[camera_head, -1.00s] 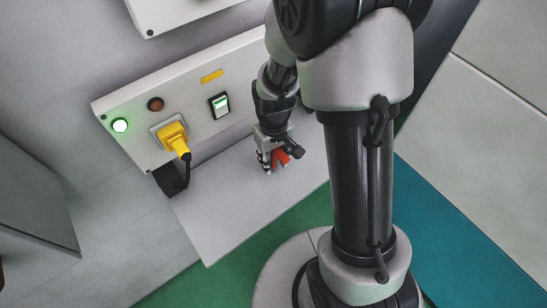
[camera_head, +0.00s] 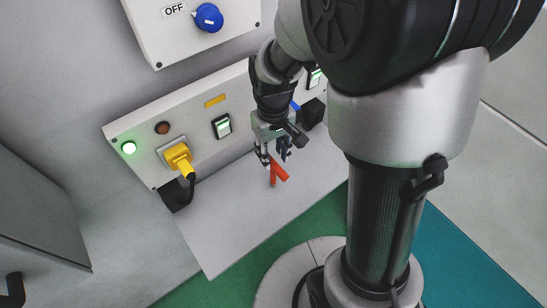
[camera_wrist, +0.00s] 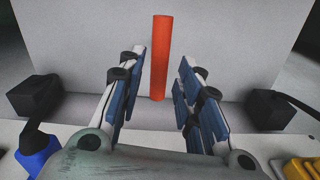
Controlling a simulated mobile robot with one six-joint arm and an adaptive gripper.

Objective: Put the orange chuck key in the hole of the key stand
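The orange chuck key (camera_head: 280,171) shows in the head view just below my gripper's fingertips, as two red-orange bars meeting at an angle. In the wrist view it is one upright orange bar (camera_wrist: 160,57) between and beyond the fingers, with a gap on both sides. My gripper (camera_head: 273,157) is above the pale shelf. In the wrist view my gripper (camera_wrist: 161,62) is open, with blue pads on both fingers and nothing between them touching. I cannot make out the key stand or its hole in either view.
A panel (camera_head: 140,150) behind the shelf (camera_head: 225,235) carries a green lamp, a yellow plug (camera_head: 178,158) and a rocker switch (camera_head: 221,126). Black blocks (camera_wrist: 33,97) and (camera_wrist: 270,110) flank the fingers. The shelf's front left is clear. A blue knob (camera_head: 208,17) is above.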

